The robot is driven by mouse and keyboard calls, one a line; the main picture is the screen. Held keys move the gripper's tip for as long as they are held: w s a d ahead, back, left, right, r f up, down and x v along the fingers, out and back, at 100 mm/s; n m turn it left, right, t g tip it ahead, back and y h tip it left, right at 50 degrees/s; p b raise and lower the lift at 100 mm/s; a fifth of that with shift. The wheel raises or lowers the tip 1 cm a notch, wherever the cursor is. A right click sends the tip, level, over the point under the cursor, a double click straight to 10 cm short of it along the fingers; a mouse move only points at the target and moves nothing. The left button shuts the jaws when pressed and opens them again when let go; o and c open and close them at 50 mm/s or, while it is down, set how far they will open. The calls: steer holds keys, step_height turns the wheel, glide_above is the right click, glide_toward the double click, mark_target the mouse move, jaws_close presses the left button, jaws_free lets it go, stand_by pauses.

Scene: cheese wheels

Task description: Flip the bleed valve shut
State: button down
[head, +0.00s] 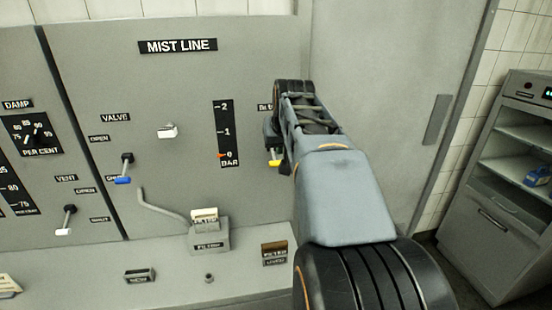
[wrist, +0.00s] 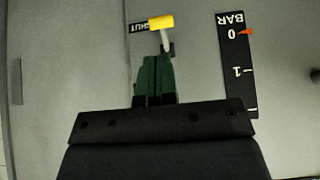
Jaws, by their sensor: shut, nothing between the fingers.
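The bleed valve lever has a yellow handle (head: 274,163) and hangs downward on the grey panel, just left of my arm. In the upside-down wrist view the yellow handle (wrist: 160,22) lies beside a black label reading SHUT (wrist: 138,28), and its pale stem runs back to a dark pivot. My gripper (wrist: 157,60) has its green fingers closed together and empty. The fingertips are close to the stem and pivot; I cannot tell whether they touch. In the head view my arm hides most of the valve's surroundings, and its upper label is partly covered.
A bar gauge (head: 226,133) with a red pointer at 0 is left of the valve. Further left are a blue-tipped lever (head: 123,180), a white-tipped lever (head: 63,231) and a bent pipe (head: 160,208) to a filter box (head: 208,240). A grey cabinet (head: 495,185) stands right.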

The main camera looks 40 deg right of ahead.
mark_target(276, 166)
steer(key=p+x, duration=0.1)
steer(key=x, duration=0.3)
steer(key=p+x, duration=0.1)
steer(key=x, duration=0.4)
steer(key=shift+w+d, duration=0.15)
steer(key=shift+w, duration=0.3)
steer(key=shift+f, duration=0.15)
steer(key=f+b, duration=0.1)
steer(key=b, duration=0.2)
steer(key=shift+f+t+b, duration=0.2)
steer(key=shift+t+b, duration=0.1)
steer(key=shift+b, duration=0.05)
steer(key=t+h+b, duration=0.1)
steer(key=b, duration=0.4)
steer(key=shift+f+t, duration=0.3)
steer(key=shift+f, duration=0.05)
steer(key=shift+r, duration=0.25)
